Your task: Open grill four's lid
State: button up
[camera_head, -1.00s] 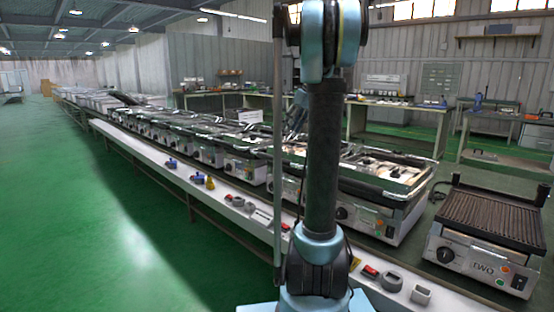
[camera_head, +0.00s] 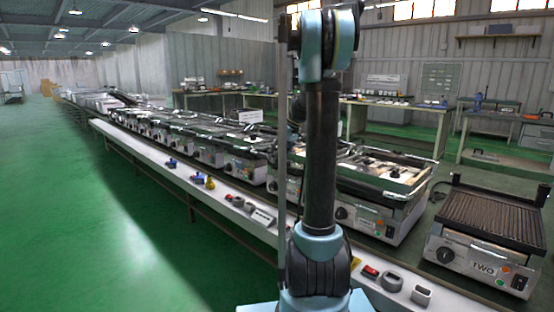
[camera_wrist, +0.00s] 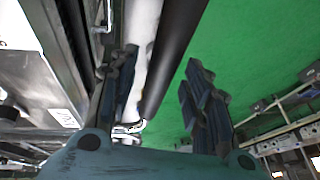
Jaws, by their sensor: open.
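In the head view a row of grills stands on the long bench, and their labels are too small to read, so I cannot tell which is grill four. A large grill (camera_head: 376,214) stands right of my arm, its label unreadable. In the wrist view my gripper (camera_wrist: 160,88) is open, with fingers spread apart. A dark rounded bar (camera_wrist: 172,55) runs between the fingers, not visibly gripped; it looks like a lid handle, but I cannot be sure. A grey metal housing (camera_wrist: 35,70) lies at left. My arm hides the gripper in the head view.
A ribbed grill marked TWO (camera_head: 482,266) stands at the right. The bench's front ledge (camera_head: 150,155) carries small coloured items. Workbenches (camera_head: 400,105) stand at the back. The green floor (camera_head: 110,230) is clear at left.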

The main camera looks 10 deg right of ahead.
jog(key=shift+a+f, duration=0.1)
jog(key=shift+f, duration=0.15)
